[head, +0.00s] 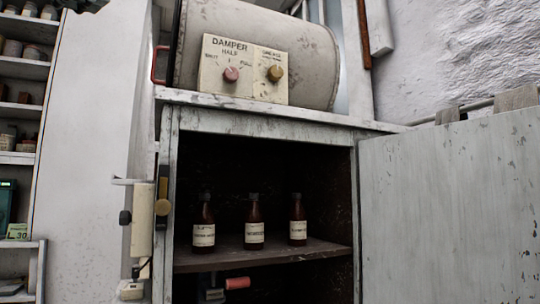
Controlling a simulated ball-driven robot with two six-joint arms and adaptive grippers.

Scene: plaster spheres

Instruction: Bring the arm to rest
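Neither of my grippers can be made out in the head view, so their state and what they may hold are hidden. An open grey cabinet (265,118) with peeling paint fills the middle. Three dark brown bottles with pale labels stand upright in a row on its inner shelf (265,258): the left bottle (204,215), the middle bottle (254,212) and the right bottle (297,212). Below the shelf, a reddish cylinder (237,283) lies beside a dark object (212,289), only partly clear in the shadow.
The cabinet door (450,210) stands open at right. A large drum (310,50) with a damper panel (245,68) and two knobs sits on top. A cream fixture (142,220) with a dark knob is at the cabinet's left. Stocked shelves (25,68) stand far left.

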